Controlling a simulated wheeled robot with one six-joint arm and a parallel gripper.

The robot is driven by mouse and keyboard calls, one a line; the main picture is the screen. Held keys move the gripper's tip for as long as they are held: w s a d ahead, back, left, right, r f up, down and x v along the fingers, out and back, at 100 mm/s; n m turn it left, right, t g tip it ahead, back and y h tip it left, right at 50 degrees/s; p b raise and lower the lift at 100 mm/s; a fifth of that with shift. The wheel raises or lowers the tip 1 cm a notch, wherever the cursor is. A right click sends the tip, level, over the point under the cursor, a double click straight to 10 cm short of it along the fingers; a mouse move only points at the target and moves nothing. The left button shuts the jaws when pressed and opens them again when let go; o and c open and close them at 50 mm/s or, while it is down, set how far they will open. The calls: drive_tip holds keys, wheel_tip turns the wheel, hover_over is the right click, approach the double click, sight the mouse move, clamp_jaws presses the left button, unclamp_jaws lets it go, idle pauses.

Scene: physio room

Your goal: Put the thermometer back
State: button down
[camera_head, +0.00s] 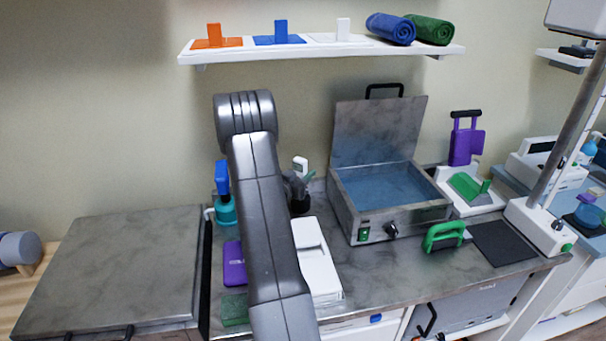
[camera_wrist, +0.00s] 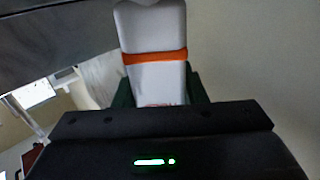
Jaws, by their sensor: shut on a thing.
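The thermometer (camera_head: 300,164) is a white device with a small grey display, upright above the back of the counter in the head view. In the wrist view the thermometer (camera_wrist: 155,35) is a white body with an orange band. My gripper (camera_head: 306,177) is shut on it, with dark green fingers on both sides (camera_wrist: 163,88). My grey arm hides part of the counter in front. Its lower end and whatever is directly below it are hard to make out. I cannot tell which place on the counter is its own.
An open metal bath (camera_head: 400,222) with a raised lid stands right of my gripper. A white box (camera_head: 317,265), purple case (camera_head: 233,264) and teal bottle (camera_head: 226,211) sit close to my arm. A shelf (camera_head: 330,49) hangs above. The left cabinet top (camera_head: 120,265) is clear.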

drive_tip(key=shift+f, duration=0.2)
drive_tip(key=c, duration=0.8)
unclamp_jaws()
drive_tip(key=shift+r, duration=0.1)
wheel_tip(320, 180, up, 10)
drive_tip(key=shift+f+b, duration=0.1)
drive_tip(key=shift+b, duration=0.6)
